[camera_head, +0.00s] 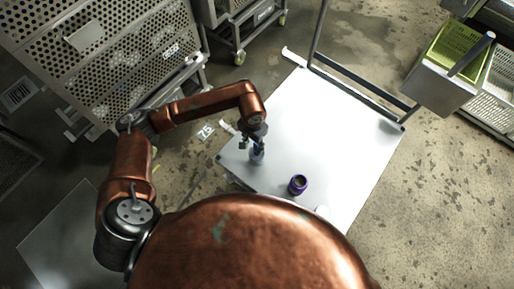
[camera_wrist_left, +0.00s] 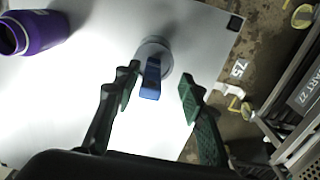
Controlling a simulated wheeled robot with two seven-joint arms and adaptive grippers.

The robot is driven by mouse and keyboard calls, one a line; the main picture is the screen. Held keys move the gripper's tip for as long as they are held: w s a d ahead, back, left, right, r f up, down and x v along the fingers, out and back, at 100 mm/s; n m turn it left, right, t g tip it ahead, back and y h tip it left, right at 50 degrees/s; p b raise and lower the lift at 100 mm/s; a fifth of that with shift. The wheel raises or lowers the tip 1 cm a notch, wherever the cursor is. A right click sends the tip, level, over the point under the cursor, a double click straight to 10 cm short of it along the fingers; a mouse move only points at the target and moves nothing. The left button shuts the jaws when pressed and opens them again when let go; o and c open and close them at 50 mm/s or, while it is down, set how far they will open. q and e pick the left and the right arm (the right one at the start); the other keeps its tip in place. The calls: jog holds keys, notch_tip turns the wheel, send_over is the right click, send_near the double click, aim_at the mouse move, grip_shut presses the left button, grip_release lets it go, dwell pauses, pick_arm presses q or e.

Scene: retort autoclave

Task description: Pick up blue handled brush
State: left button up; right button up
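The blue handled brush shows its blue handle (camera_wrist_left: 151,80) in the left wrist view, pointing up toward the camera. A round grey piece (camera_wrist_left: 153,50) sits at its far end; I cannot tell whether it is the brush's head or a holder. In the head view the grey piece (camera_head: 257,158) stands near the left edge of the white table (camera_head: 335,125). My left gripper (camera_wrist_left: 158,84) is open, with one dark green finger on each side of the blue handle and visible gaps. In the head view the left gripper (camera_head: 253,143) is directly over the brush, hiding part of it.
A purple jar (camera_head: 298,184) stands on the table right of the brush; it also shows in the left wrist view (camera_wrist_left: 36,32). A metal frame (camera_head: 360,88) runs along the table's far edge. Perforated metal crates (camera_head: 100,55) stand at the left. The table's middle is clear.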

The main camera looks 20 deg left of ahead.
pick_arm(q)
jog(key=f, duration=0.1)
jog(key=d+f, duration=0.1)
jog(key=f, duration=0.1)
jog(key=f+b, duration=0.1)
jog(key=shift+w+d+f, duration=0.2)
jog(key=shift+w+f, duration=0.05)
jog(key=shift+w, duration=0.1)
jog(key=shift+a+f, duration=0.1)
jog(key=shift+f, duration=0.55)
grip_shut()
